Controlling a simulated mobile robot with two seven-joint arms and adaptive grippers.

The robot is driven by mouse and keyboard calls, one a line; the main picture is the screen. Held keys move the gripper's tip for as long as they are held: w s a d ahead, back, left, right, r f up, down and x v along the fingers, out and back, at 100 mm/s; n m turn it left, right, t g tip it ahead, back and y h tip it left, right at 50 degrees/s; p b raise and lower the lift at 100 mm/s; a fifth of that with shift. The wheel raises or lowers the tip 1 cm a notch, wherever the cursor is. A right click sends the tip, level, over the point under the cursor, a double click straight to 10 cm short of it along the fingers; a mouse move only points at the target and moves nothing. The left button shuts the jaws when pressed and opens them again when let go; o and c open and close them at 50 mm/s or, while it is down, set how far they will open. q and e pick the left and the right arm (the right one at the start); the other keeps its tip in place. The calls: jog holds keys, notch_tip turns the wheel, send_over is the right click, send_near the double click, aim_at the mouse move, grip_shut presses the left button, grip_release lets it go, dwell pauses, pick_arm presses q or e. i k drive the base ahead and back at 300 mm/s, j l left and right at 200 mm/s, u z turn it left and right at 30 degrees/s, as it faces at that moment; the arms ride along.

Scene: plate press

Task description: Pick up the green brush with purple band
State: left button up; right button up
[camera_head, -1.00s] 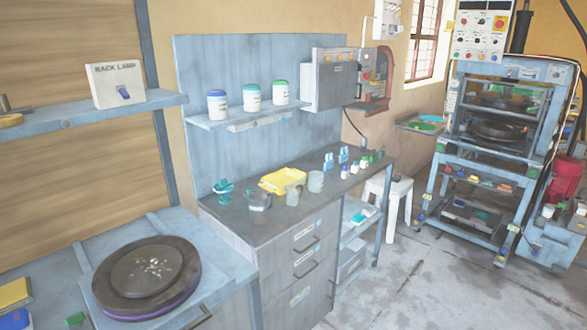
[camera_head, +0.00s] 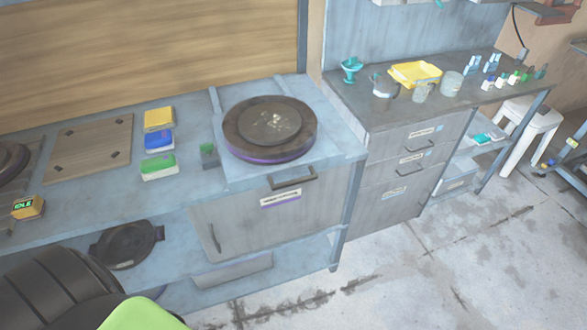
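I cannot make out a green brush with a purple band for certain. A small dark block with a green top (camera_head: 209,155) stands on the blue-grey bench, left of a round dark plate. It is too small to tell whether it is a brush, and no purple band shows on it. The round plate (camera_head: 268,128) has a purple lower edge. Left of the small block lie a yellow block (camera_head: 158,118), a blue block (camera_head: 159,139) and a green block (camera_head: 158,166), each with a pale lower part. Neither of my grippers is in view.
A wooden board (camera_head: 88,150) lies flat on the bench (camera_head: 95,208). A small yellow display box (camera_head: 28,208) sits at the left. A dark round plate (camera_head: 127,244) lies on the lower shelf. Another bench holds a yellow tray (camera_head: 415,75).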

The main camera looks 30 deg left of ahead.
aim_at(166, 165)
jog(key=u, duration=1.9)
